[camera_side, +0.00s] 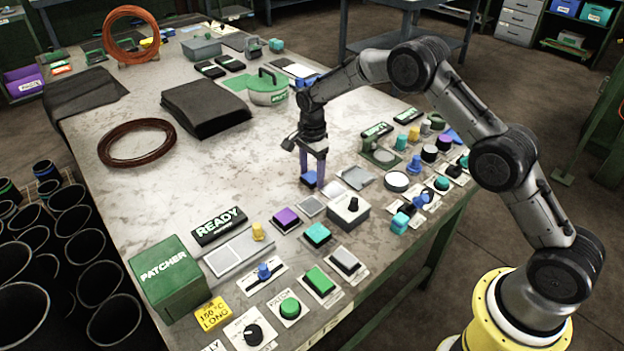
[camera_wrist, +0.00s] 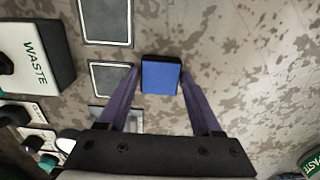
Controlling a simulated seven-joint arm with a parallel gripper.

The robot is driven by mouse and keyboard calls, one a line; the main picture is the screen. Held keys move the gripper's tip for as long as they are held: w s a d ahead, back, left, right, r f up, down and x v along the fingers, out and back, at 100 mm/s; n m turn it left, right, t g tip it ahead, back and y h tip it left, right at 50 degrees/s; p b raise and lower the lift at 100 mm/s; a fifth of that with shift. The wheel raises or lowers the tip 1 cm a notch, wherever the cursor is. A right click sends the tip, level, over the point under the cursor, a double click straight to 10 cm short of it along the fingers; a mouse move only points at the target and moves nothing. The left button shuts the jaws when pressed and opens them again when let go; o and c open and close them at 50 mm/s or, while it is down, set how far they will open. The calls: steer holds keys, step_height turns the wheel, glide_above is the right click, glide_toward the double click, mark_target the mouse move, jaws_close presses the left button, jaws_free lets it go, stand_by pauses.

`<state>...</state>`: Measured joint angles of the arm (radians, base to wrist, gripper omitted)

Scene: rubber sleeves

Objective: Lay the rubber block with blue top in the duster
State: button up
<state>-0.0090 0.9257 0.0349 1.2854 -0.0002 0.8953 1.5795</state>
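The rubber block with blue top (camera_side: 309,180) stands on the worktable, dark below its blue top. In the wrist view the block (camera_wrist: 160,77) lies between the two purple fingertips. My gripper (camera_side: 312,168) is lowered over it; in the wrist view my gripper (camera_wrist: 159,74) looks open, with a narrow gap on each side of the block. Nothing I can read is labelled duster, so I cannot tell which thing it is. A white box marked WASTE (camera_wrist: 28,50) with a black knob is left of the block in the wrist view.
Flat grey pads (camera_side: 312,205) and the WASTE box (camera_side: 348,217) sit close by. The green PATCHER box (camera_side: 167,277), READY sign (camera_side: 219,227) and several buttons line the near edge. A green lidded pot (camera_side: 267,90) stands behind.

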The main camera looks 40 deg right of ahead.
jaws_close()
steer(key=shift+r, duration=0.1)
